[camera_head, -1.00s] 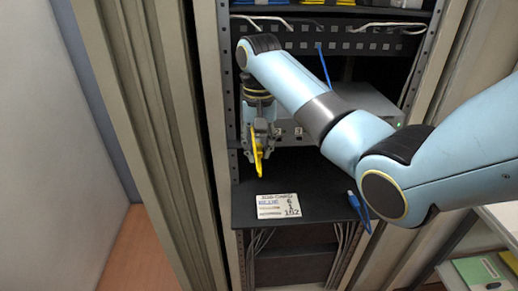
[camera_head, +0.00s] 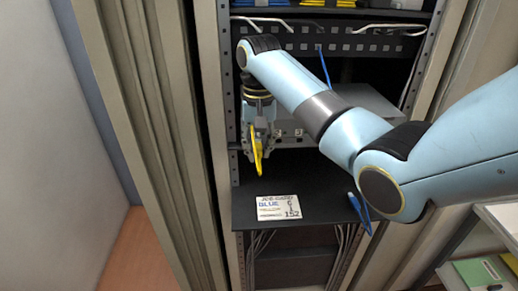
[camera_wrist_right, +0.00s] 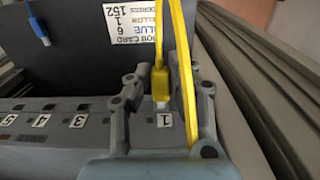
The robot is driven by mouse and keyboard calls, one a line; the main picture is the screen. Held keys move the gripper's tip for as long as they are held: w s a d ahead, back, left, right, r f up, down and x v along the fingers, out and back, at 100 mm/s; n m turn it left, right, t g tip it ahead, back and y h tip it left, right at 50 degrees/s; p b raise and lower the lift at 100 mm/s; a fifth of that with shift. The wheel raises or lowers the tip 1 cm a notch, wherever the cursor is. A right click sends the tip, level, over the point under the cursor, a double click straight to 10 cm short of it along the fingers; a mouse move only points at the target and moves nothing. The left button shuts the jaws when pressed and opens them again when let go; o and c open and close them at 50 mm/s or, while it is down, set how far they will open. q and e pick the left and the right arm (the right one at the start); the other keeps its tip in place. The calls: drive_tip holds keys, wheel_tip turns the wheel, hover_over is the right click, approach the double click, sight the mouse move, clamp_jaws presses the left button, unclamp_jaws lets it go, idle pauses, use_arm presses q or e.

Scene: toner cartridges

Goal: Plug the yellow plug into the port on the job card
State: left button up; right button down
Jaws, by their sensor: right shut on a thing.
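My right gripper (camera_head: 257,150) is shut on the yellow plug (camera_wrist_right: 160,82), which shows between the fingers in the right wrist view. Its yellow cable (camera_head: 257,160) loops past the fingers. The plug's pale tip points at the grey box's (camera_head: 292,132) front, close to the label 1 (camera_wrist_right: 165,120). I cannot tell whether the tip is inside a port. The job card (camera_head: 279,208) lies flat on the black shelf; its lines show blue with 6, yellow with 1, and 152. My left gripper is not in view.
Labels 3 (camera_wrist_right: 77,121), 4 and 5 continue along the box front. A blue plug (camera_head: 354,200) hangs at the shelf's right edge. The black shelf (camera_head: 325,185) is otherwise mostly bare. Rack posts (camera_head: 228,100) stand close beside the gripper.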

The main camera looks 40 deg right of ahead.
drive_tip(key=shift+w+d, duration=0.3)
drive_tip(key=shift+w, duration=0.2)
idle(0.3)
drive_tip(key=c, duration=1.1)
unclamp_jaws()
